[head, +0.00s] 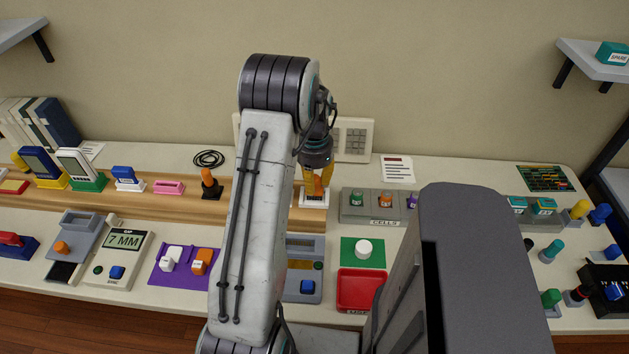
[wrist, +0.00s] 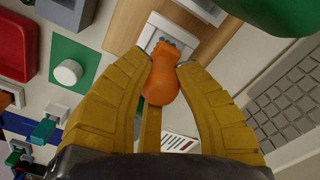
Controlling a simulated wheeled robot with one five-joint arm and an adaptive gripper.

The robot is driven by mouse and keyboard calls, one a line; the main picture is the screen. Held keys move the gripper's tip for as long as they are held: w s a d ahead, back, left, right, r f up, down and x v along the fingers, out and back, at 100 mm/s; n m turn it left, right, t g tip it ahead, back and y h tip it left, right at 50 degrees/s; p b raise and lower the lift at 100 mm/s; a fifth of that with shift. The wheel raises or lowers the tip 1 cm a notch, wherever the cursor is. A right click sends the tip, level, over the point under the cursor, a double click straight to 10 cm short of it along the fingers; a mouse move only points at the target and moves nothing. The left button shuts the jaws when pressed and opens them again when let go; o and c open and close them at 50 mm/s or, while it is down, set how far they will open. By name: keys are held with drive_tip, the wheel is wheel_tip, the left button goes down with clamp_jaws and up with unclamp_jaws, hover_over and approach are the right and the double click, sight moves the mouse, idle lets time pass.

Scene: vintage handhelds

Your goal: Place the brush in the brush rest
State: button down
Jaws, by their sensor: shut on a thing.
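My gripper (head: 318,184) is over the wooden strip, right of my arm link. In the wrist view its yellow fingers (wrist: 163,72) are closed around an orange, rounded handle (wrist: 161,92), which seems to be the brush. The orange also shows between the fingers in the head view. Its far end is over a white slotted holder (wrist: 179,38), apparently the brush rest, which stands upright on the strip in the head view (head: 313,202). I cannot tell whether the brush touches the holder or is inside it. The brush's bristles are not visible.
A grey cells block (head: 372,217) stands right of the holder. A green mat (head: 348,258) with a white knob and a red tray (head: 359,290) lie in front. Left on the strip are an orange-handled piece on a black base (head: 210,184) and a pink block (head: 168,187).

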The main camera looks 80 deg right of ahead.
drive_tip(key=shift+f, duration=0.2)
drive_tip(key=c, duration=1.1)
unclamp_jaws()
drive_tip(key=shift+o, duration=0.2)
drive_tip(key=shift+r, duration=0.15)
wheel_tip(320, 180, up, 12)
drive_tip(key=shift+r, duration=0.1)
